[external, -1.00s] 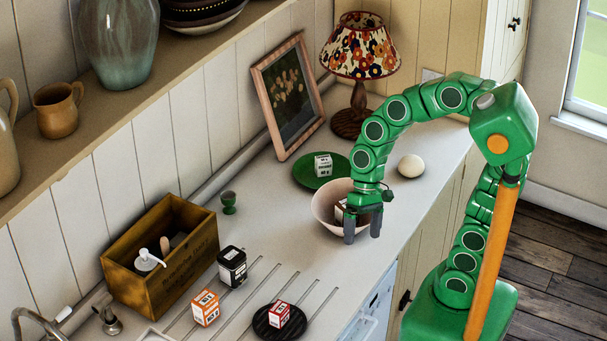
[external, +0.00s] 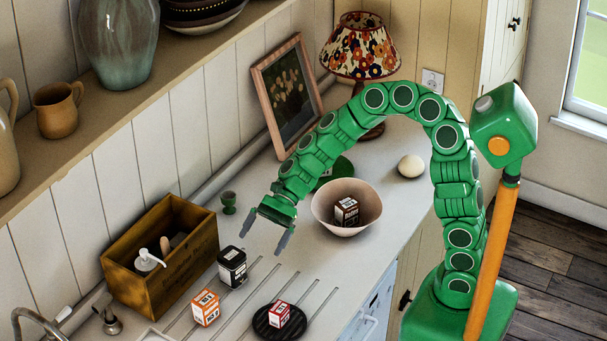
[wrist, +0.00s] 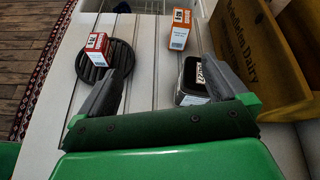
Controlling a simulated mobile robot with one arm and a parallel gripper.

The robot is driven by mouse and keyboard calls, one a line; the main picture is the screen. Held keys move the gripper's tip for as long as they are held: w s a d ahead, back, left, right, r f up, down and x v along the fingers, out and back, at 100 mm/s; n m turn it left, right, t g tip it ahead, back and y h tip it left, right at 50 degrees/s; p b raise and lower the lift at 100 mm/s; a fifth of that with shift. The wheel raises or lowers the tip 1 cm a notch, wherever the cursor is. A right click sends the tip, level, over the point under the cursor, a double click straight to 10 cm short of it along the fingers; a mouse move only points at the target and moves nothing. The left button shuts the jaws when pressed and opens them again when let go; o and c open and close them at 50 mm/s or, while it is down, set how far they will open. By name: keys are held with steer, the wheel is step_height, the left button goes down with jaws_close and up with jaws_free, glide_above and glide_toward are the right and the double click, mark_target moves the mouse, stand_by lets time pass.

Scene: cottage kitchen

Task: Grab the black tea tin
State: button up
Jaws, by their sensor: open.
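The black tea tin (external: 232,267) with a white label stands on the grooved part of the counter, to the right of the wooden crate. In the wrist view the tin (wrist: 191,82) shows just past my right finger, which hides part of it. My gripper (external: 265,236) is open and empty, above the counter to the upper right of the tin and apart from it. In the wrist view my gripper (wrist: 165,82) has its two fingers spread wide, with bare grooved counter between them.
An orange-and-white box (external: 206,308) and a red-and-white box (external: 279,315) on a black round dish (external: 262,322) stand near the tin. The wooden crate (external: 155,290) is close on its left. A pink bowl (external: 322,208) holding a box and a green egg cup (external: 229,203) stand behind.

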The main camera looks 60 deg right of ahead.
mark_target(233, 253)
steer(key=w+f+m+t, duration=0.2)
steer(key=w+f+m, duration=0.2)
steer(key=w, duration=0.2)
steer(key=shift+y, duration=0.4)
steer(key=shift+w+x, duration=0.1)
steer(key=shift+x, duration=1.8)
steer(key=shift+w+x, duration=0.15)
steer(key=shift+x, duration=1.75)
steer(key=shift+d+f, duration=0.1)
steer(key=shift+c, duration=0.3)
steer(key=c, duration=1.2)
